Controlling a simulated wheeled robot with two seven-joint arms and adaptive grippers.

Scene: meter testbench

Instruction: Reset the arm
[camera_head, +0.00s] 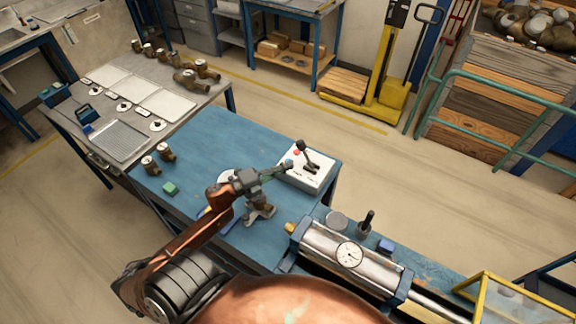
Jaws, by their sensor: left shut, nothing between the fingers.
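My left arm (186,243), copper-coloured, reaches in from the lower left over the blue table (200,135). My left gripper (284,168) is shut and empty, its tips pointing right at the near left edge of a white control box (318,182). I cannot tell whether the tips touch the box. The box has a red button (297,153) and a black lever (304,150). A brass meter body (262,208) stands on the table just below the gripper, partly hidden by it. My right gripper is not in view.
A metal cylinder with a dial gauge (349,254) lies on the bench at the lower right. Two brass fittings (158,160) and a green block (170,188) sit on the table's left part. A grey table (120,140) with trays adjoins at left. The table's upper middle is clear.

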